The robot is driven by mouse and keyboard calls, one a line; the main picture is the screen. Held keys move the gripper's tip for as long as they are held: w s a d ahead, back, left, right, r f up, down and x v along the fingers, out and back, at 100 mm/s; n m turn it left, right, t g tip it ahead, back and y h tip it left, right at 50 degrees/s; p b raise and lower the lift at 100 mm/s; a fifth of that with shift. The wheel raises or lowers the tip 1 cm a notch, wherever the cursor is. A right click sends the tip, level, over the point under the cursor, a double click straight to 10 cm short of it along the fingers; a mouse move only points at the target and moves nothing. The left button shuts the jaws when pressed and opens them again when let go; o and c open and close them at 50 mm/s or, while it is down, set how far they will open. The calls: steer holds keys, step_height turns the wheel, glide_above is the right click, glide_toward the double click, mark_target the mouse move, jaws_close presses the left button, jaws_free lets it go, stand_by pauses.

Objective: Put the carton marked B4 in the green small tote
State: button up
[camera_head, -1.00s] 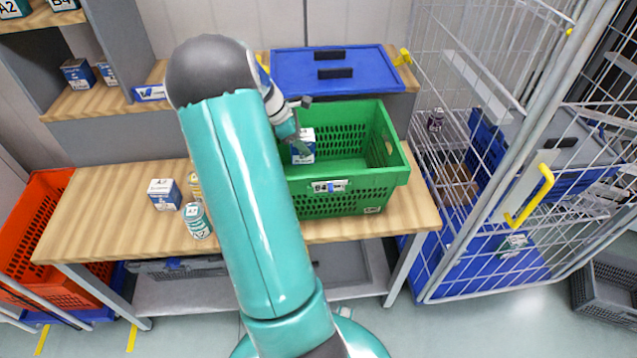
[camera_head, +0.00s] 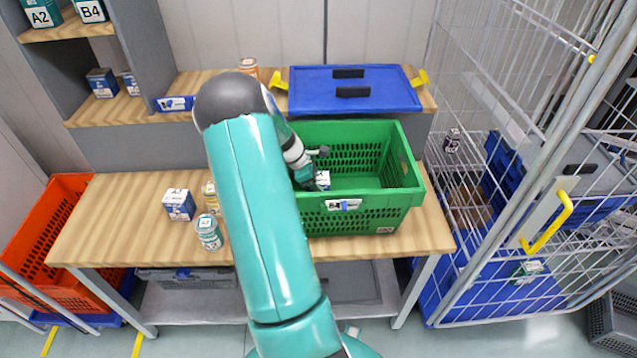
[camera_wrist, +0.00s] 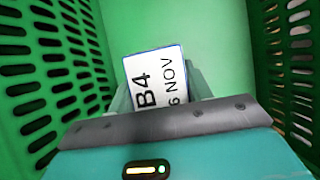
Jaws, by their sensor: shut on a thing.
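The green small tote (camera_head: 395,205) stands on the wooden bench, with a B4 label on its front wall. My gripper (camera_wrist: 165,95) is inside the tote, pointing down between its walls. It is shut on the carton marked B4 (camera_wrist: 155,85), whose white face reads "B4" and "6 NOV" in the wrist view. My arm covers the tote's left end. I cannot tell whether the carton touches the tote floor.
A carton (camera_head: 179,204) and a can (camera_head: 208,232) stand on the bench left of my arm, with a yellow item partly hidden behind it. A wire cage (camera_head: 500,230) stands at right.

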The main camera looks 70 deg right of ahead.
steer(key=o, duration=1.3)
steer(key=shift+f, duration=0.1)
steer(key=v, duration=1.2)
steer(key=shift+d, duration=0.1)
